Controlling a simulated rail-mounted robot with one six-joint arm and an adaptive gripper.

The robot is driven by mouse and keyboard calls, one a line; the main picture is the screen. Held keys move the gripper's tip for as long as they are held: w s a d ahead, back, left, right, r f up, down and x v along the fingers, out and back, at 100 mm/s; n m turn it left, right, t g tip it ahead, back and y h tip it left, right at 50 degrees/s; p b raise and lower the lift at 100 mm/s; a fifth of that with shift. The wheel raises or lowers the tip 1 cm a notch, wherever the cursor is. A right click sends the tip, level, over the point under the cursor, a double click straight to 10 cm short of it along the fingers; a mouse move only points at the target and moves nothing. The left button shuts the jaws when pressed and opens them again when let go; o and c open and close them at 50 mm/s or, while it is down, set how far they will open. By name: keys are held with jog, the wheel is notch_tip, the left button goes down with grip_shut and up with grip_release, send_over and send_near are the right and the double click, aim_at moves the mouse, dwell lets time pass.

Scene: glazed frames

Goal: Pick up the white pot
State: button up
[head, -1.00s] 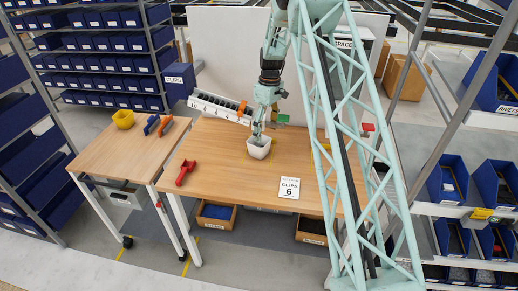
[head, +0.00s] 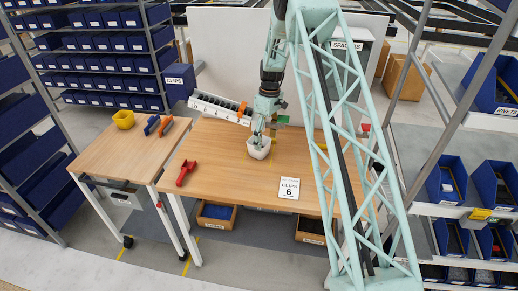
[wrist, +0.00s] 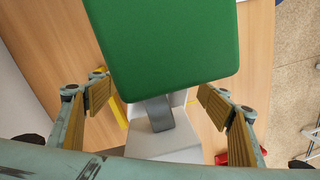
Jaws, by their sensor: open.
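The white pot (head: 259,152) stands upright on the wooden workbench (head: 225,160), near its back middle. In the wrist view the white pot (wrist: 160,143) lies between my fingers, low in the middle. A grey strip (wrist: 157,113) runs down into or in front of it from a green block (wrist: 165,40), which fills the top of that view; how they join is partly hidden. My gripper (wrist: 158,103) is open, with one wooden-padded finger on each side of the pot. In the head view it is right above and at the pot's rim; contact cannot be told.
A red scoop-like tool (head: 185,173) lies at the bench's left. A white rack of slots (head: 218,107) stands behind.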

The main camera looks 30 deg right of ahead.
jog(key=shift+f, duration=0.8)
jog(key=shift+c, duration=0.5)
jog(key=c, duration=1.1)
jog(key=shift+r, duration=0.2)
jog(key=shift+c, duration=0.2)
jog(key=shift+r, duration=0.8)
notch_tip(320, 180, up, 5)
jog(key=s+d+b, duration=0.2)
jog(key=s+d, duration=0.8)
jog(key=d, duration=0.4)
jog(key=shift+s+d+b, duration=0.25)
jog(key=shift+b, duration=0.05)
